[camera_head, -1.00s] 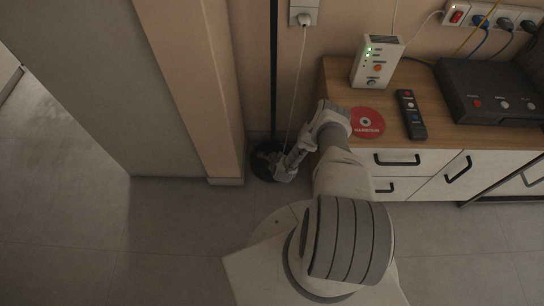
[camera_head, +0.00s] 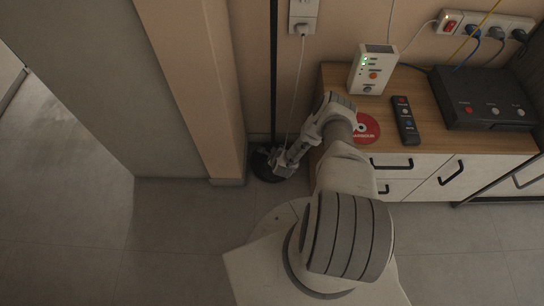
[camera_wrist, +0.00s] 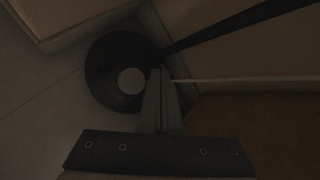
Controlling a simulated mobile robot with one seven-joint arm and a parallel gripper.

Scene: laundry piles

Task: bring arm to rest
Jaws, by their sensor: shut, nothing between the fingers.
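My arm reaches forward from my base, past the front left corner of the wooden cabinet. My gripper (camera_head: 277,164) is at its end, pointing down near the round dark base of a floor stand. In the wrist view my gripper (camera_wrist: 161,75) has its two fingers together, with nothing seen between them. The round dark base (camera_wrist: 101,75) with a pale disc in it lies beyond the fingertips. I cannot tell whether the fingers touch it.
The cabinet (camera_head: 448,160) stands on the right. On it are a white box with green lights (camera_head: 372,70), a partly hidden red disc (camera_head: 366,127), a remote (camera_head: 405,120) and a black device (camera_head: 485,98). A thin dark pole (camera_head: 273,65) rises beside the wall corner. Floor at left is clear.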

